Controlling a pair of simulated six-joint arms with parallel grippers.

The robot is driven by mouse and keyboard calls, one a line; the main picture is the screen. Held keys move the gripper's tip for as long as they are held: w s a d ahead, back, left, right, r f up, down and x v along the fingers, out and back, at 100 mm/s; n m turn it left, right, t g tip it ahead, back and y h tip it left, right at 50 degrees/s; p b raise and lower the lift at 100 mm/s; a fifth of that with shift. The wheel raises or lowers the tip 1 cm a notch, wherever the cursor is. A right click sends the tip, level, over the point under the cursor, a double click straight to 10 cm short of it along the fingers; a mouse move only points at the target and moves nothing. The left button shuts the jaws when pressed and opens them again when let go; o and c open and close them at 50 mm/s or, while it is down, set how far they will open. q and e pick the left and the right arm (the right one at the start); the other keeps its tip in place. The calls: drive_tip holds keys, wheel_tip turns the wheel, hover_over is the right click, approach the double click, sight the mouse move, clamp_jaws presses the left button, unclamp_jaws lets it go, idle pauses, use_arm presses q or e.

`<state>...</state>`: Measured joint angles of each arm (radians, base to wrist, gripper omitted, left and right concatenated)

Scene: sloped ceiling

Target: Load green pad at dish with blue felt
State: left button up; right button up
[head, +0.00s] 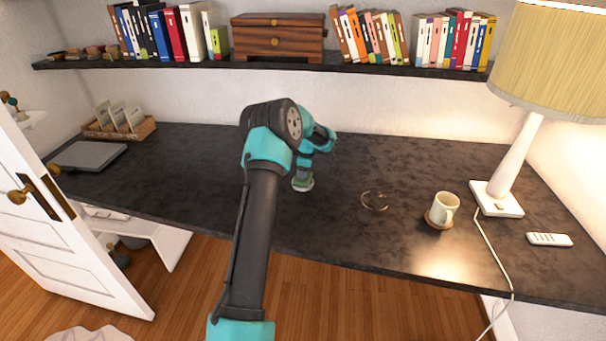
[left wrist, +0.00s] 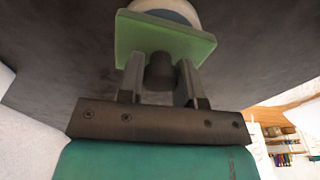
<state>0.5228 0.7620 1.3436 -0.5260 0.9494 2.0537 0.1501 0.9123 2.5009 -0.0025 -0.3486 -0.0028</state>
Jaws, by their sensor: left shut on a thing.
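My left gripper (head: 303,168) reaches down over the middle of the dark desk. In the left wrist view its two fingers (left wrist: 160,80) are closed around a dark knob (left wrist: 160,72). The knob sits on a square green pad (left wrist: 190,44), which also shows as a small green patch in the head view (head: 301,180). A round pale dish (left wrist: 178,7) with a bluish-grey inside lies directly beyond the pad and is partly covered by it. In the head view its pale rim (head: 303,188) shows just under the pad. I cannot tell whether pad and dish touch. My right gripper is not in view.
A thin brown ring (head: 375,201) lies right of the gripper. A mug (head: 444,207) on a coaster, a lamp (head: 497,199) and a remote (head: 549,240) stand farther right. A closed laptop (head: 88,155) is at left. A shelf (head: 280,64) runs above the back.

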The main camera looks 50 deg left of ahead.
use_arm(q)
drive_tip(key=shift+r, duration=3.15)
drive_tip(key=shift+d, duration=0.1)
